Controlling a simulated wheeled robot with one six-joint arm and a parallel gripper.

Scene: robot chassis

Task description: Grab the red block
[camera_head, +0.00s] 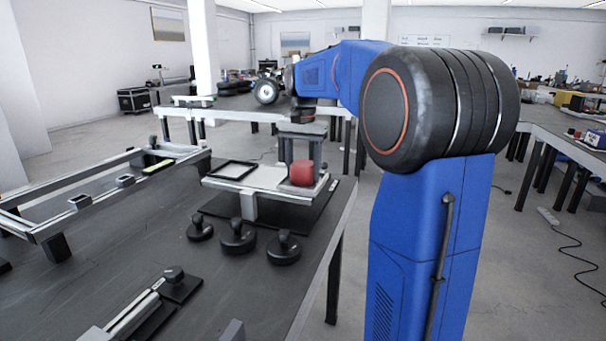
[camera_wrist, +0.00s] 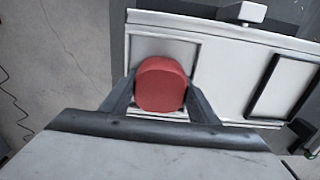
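The red block (camera_head: 302,174) has rounded edges and sits at the right end of a light tray (camera_head: 262,178) on the dark table. In the wrist view the red block (camera_wrist: 161,84) lies in a square framed bay of the tray (camera_wrist: 225,80). My gripper (camera_head: 301,162) points down over the block. In the wrist view my gripper (camera_wrist: 161,80) is open, with one finger on each side of the block. The fingertips look close to its sides; I cannot tell whether they touch. The block's underside is hidden.
A black square frame (camera_head: 232,171) lies on the tray's left part. Several black knobbed weights, one of them a black weight (camera_head: 238,237), stand in front of the tray. A metal rail frame (camera_head: 95,185) is at left. The table's right edge is close to the tray.

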